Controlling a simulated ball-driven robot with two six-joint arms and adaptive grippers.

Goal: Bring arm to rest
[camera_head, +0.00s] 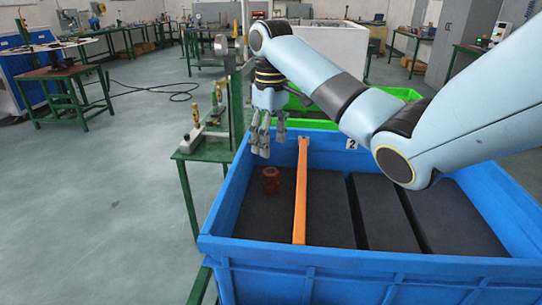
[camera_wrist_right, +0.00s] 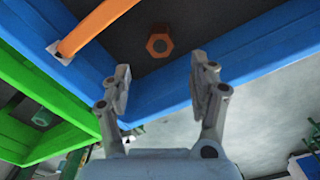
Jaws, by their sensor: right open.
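My right arm (camera_head: 400,140) reaches in from the right of the head view. My right gripper (camera_head: 265,138) points down above the far left corner of the blue crate (camera_head: 370,265). Its jaws are open and empty in the right wrist view (camera_wrist_right: 162,75). A reddish-brown hexagonal part (camera_head: 270,180) stands upright on the crate's dark floor, below the gripper and apart from it. It also shows beyond the fingertips in the right wrist view (camera_wrist_right: 159,42). My left gripper is in neither view.
An orange divider (camera_head: 301,200) crosses the blue crate. Green crates (camera_head: 408,94) stand behind it, partly hidden by my arm. A green-framed bench with brass fittings (camera_head: 207,148) stands close to the crate's left side. The floor (camera_head: 90,220) further left is open.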

